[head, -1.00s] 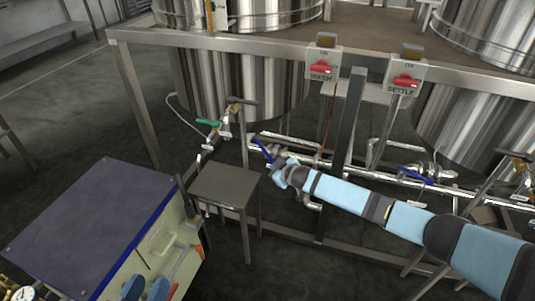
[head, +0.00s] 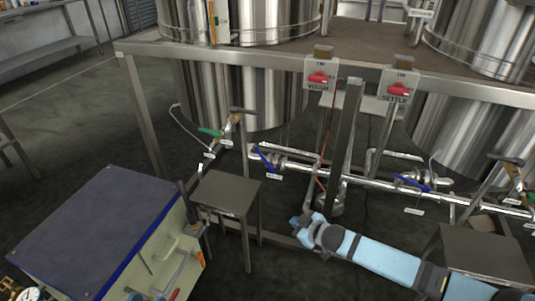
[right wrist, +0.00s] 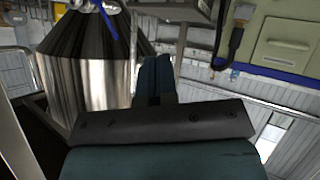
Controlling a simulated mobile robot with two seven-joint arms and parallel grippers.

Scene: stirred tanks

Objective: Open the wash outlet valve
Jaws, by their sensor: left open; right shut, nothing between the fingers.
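My right gripper (head: 297,223) is shut and empty, below and apart from the lever. Its closed blue fingers (right wrist: 154,80) show in the right wrist view, where a blue lever (right wrist: 106,14) shows at the top edge. My left gripper (head: 151,296) is open, only its fingertips showing at the bottom edge, by the green cabinet.
A blue-topped cabinet (head: 90,225) stands at lower left. A small table (head: 228,193) stands beside it. A green-handled valve (head: 211,132) is left of the wash valve. Another blue lever (head: 412,183) sits on the right pipe below the SETTLE panel (head: 399,85). Frame posts flank the pipes.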

